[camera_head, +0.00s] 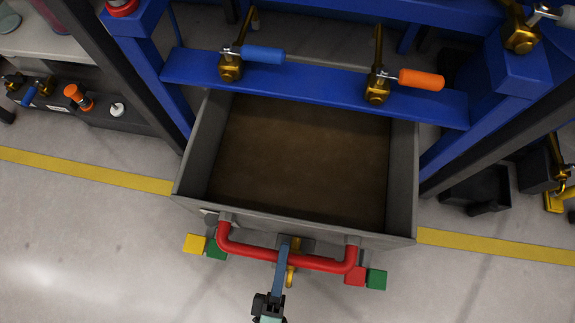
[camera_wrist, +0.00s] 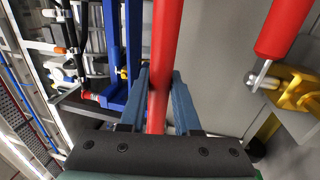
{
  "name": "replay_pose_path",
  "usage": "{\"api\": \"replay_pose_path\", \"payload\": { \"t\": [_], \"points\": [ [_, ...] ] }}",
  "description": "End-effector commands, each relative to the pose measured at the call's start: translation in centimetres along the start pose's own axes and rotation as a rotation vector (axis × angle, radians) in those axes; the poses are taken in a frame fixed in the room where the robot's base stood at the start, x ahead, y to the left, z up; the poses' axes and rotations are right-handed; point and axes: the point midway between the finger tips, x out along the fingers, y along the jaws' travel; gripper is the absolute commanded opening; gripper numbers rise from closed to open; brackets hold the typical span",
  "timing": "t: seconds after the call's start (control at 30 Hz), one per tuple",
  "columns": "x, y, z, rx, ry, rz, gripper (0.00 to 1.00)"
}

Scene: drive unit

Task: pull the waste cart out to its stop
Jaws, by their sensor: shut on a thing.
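The waste cart (camera_head: 300,228) is a grey open-topped box with a brown floor, seen in the head view. It sits partly under a blue frame, with its front part standing out past the yellow floor line. A red bar handle (camera_head: 245,251) runs across its front. My gripper (camera_head: 285,262) is at the middle of this handle. In the wrist view the red handle (camera_wrist: 161,95) passes between the two blue fingers of my gripper (camera_wrist: 160,95), which is shut on it. The cart's rear is hidden under the blue crossbeam.
The blue crossbeam (camera_head: 320,84) above the cart carries brass valves with a blue lever (camera_head: 263,55) and an orange lever (camera_head: 421,80). Dark posts stand at both sides. Black bins (camera_head: 483,188) are at the right.

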Motion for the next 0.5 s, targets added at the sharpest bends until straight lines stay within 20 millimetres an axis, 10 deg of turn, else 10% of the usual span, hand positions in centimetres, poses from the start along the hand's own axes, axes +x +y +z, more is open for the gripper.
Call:
{"api": "replay_pose_path", "payload": {
  "t": [0.5],
  "points": [
    [-2.1,0.4,-0.1,0.001,0.004,-0.002,0.0]
  ]
}}
